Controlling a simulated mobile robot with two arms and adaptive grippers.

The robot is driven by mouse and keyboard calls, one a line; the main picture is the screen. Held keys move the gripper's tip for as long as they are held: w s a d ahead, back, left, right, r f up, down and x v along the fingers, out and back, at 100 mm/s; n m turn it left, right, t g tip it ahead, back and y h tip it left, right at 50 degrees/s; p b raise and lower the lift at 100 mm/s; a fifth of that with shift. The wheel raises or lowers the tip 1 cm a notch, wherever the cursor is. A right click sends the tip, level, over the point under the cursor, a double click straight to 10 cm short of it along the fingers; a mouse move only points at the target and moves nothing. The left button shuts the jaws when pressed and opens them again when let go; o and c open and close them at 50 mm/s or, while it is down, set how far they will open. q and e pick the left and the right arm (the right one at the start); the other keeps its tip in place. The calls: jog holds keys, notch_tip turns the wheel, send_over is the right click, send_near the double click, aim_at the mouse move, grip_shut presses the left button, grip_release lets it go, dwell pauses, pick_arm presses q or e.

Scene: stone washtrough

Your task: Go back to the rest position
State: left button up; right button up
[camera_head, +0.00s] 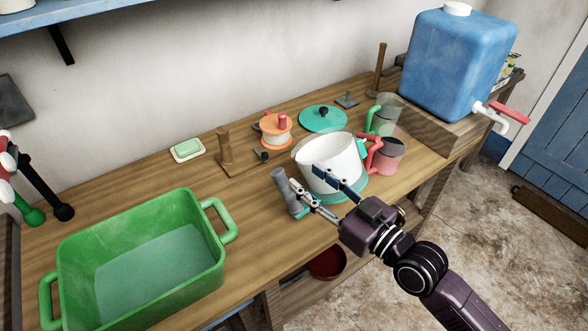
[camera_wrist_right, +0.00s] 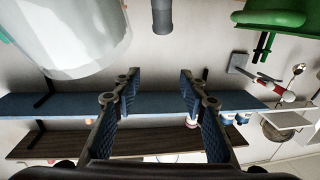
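My right gripper (camera_head: 303,177) reaches in from the lower right in the head view, above the worktop. Its two fingers are spread, with nothing between them. In the right wrist view the gripper (camera_wrist_right: 158,73) also shows open and empty, with a clear gap between its fingertips. In the head view the fingers overlap the front of a white pot (camera_head: 329,158) with a teal base. A grey cylinder (camera_head: 284,188) stands just left of the fingertips; I cannot tell if they touch either thing. My left gripper is in neither view.
A green tub (camera_head: 212,262) fills the left front of the wooden worktop (camera_head: 265,240). A pink mug (camera_head: 388,158), a green-handled jug (camera_head: 391,108) and a blue water container (camera_head: 455,65) stand to the right. A teal lid (camera_head: 318,119) lies behind. Open floor (camera_head: 470,235) is at right.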

jog(key=shift+v, duration=1.5)
jog(key=s+d+f+m+g+h, duration=0.25)
jog(key=s+f+h, duration=0.3)
jog(key=f, duration=0.65)
jog(key=s+d+f+m+g+h, duration=0.2)
jog(key=s+d+f+g+h, duration=0.15)
jog(key=s+d+f, duration=0.45)
jog(key=s+d+f+m+g+h, duration=0.25)
jog(key=s+d+f+g, duration=0.2)
jog(key=s, duration=0.45)
jog(key=s+f, duration=0.3)
jog(key=f, duration=2.4)
jog(key=s+d+f+g, duration=0.1)
jog(key=s+d+f, duration=0.2)
jog(key=s+f, duration=1.1)
jog(key=shift+s+d+n+g+h, duration=0.25)
jog(key=shift+s+n+g+h, duration=0.15)
jog(key=shift+s, duration=0.85)
